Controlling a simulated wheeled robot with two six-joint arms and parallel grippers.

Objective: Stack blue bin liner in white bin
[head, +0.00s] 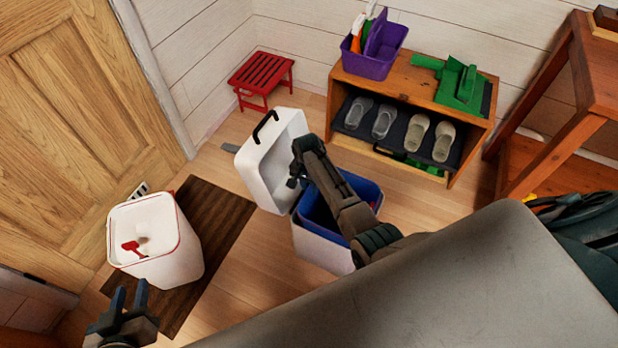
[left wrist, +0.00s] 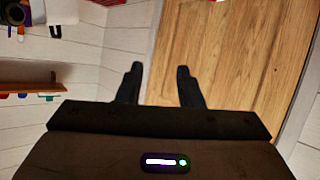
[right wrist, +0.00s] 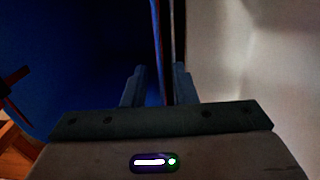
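The white bin (head: 318,253) stands on the floor at the centre of the head view. Its white lid (head: 268,168) with a black handle is swung open to the left. The blue bin liner (head: 369,190) shows inside the bin and is partly hidden by my right arm. My right gripper (head: 294,181) is at the bin's lid side; in the right wrist view its parted fingers (right wrist: 159,85) straddle thin edges, with the blue liner (right wrist: 70,60) on the left and a white surface (right wrist: 240,60) on the right. My left gripper (head: 130,295) is open and empty.
A red-trimmed white container (head: 180,255) with a red scoop stands on the brown mat (head: 225,215). A red stool (head: 262,78) is by the wall. A shoe shelf (head: 400,78) holds a purple caddy (head: 372,64) behind the bin. A wooden door (head: 80,120) is at left.

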